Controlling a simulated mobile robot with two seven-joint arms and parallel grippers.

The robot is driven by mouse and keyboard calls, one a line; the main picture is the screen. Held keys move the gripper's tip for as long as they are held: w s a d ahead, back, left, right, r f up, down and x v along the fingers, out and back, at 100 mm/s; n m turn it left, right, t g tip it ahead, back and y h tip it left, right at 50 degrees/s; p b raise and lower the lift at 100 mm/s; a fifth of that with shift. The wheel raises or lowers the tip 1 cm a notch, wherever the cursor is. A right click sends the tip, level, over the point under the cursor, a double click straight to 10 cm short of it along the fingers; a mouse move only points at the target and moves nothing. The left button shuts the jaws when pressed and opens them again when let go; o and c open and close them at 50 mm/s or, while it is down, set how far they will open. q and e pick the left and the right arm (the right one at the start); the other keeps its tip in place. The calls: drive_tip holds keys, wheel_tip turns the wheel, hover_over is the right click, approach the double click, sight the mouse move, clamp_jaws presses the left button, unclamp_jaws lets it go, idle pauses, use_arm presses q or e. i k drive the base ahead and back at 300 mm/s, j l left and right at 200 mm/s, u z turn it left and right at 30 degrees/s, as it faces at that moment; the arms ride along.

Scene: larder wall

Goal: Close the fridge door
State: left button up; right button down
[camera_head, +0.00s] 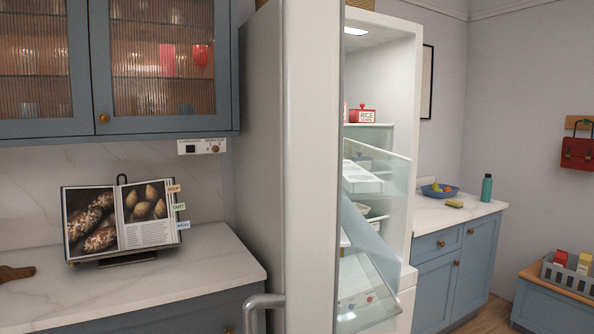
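The fridge door (312,160) stands open towards me, seen nearly edge-on in the middle of the head view. Its shaded outer face (262,150) is on the left. A grey bar handle (265,301) shows low on that side, partly cut off by the bottom edge. Right of the door, the lit white fridge interior (398,75) is open to view, with clear shelves or bins (378,165). The door hides the left part of the interior. Neither of my grippers is in view.
A marble counter (215,265) with an open cookbook (120,218) is left of the door, below blue wall cabinets (160,60). Right of the fridge, another counter holds a fruit bowl (438,191) and teal bottle (486,188).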

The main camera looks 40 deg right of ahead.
sight(316, 172)
drive_tip(key=i+j+z, duration=0.1)
drive_tip(key=z, duration=0.35)
drive_tip(key=j+z, duration=0.6)
drive_tip(key=z, duration=0.3)
drive_tip(key=j+z, duration=0.7)
drive_tip(key=i+j, duration=0.05)
